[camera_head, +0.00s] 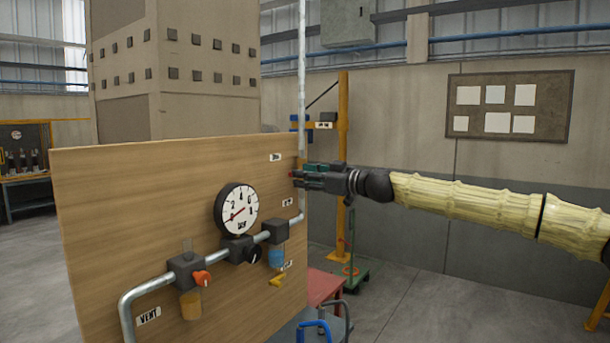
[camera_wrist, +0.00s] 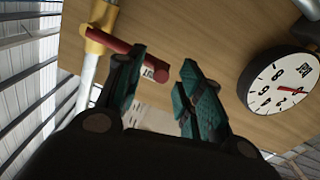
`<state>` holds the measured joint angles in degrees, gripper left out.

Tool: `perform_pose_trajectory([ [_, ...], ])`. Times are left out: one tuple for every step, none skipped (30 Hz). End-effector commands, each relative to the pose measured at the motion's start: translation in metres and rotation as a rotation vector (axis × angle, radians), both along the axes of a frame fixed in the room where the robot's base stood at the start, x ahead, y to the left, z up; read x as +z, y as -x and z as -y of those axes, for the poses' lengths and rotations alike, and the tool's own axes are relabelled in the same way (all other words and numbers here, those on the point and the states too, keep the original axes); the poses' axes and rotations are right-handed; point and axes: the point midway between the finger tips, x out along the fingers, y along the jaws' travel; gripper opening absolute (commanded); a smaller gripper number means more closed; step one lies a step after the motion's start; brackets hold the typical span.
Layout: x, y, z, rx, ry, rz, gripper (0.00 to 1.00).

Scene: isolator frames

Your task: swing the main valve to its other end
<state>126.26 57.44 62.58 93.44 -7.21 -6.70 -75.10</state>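The main valve appears to be the one on the vertical pipe, with a yellow body (camera_wrist: 100,36) and a red lever (camera_wrist: 154,73) in the wrist view. The lever runs from the body toward lower right, across the pipe. My gripper (camera_wrist: 165,72) is open, its two green-padded fingers apart. The lever passes behind the left finger and its rounded end shows between the fingertips; I cannot tell whether they touch. In the head view my gripper (camera_head: 296,178) is at the panel's right edge and hides most of the valve; a little red shows at its tip.
The vertical pipe (camera_head: 302,70) rises above the panel.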

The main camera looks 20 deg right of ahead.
Motion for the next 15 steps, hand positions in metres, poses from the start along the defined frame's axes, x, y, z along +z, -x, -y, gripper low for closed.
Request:
perform_pose_trajectory([
  [0.0000,-0.0017,-0.0017,0.001,-0.001,-0.001,0.37],
  [-0.0002,-0.0024,-0.0023,0.001,-0.001,-0.001,0.37],
  [-0.0005,-0.0031,-0.0029,0.001,0.000,-0.002,0.37],
  [-0.0006,-0.0033,-0.0032,0.001,0.000,-0.002,0.37],
  [-0.0007,-0.0036,-0.0034,0.001,0.000,-0.002,0.37],
  [-0.0008,-0.0037,-0.0035,0.001,0.000,-0.002,0.37],
  [-0.0009,-0.0038,-0.0035,0.001,0.000,-0.002,0.37],
  [-0.0009,-0.0038,-0.0035,0.001,0.000,-0.002,0.37],
  [-0.0008,-0.0037,-0.0035,0.001,0.001,-0.001,0.37],
  [-0.0008,-0.0037,-0.0035,0.001,0.001,-0.001,0.37],
  [-0.0008,-0.0037,-0.0034,0.001,0.001,-0.001,0.37],
  [-0.0008,-0.0037,-0.0034,0.001,0.001,-0.001,0.37],
  [-0.0008,-0.0037,-0.0034,0.001,0.001,-0.001,0.32],
  [-0.0007,-0.0036,-0.0033,0.001,0.000,0.000,0.26],
  [-0.0007,-0.0036,-0.0034,0.001,0.001,-0.001,0.19],
])
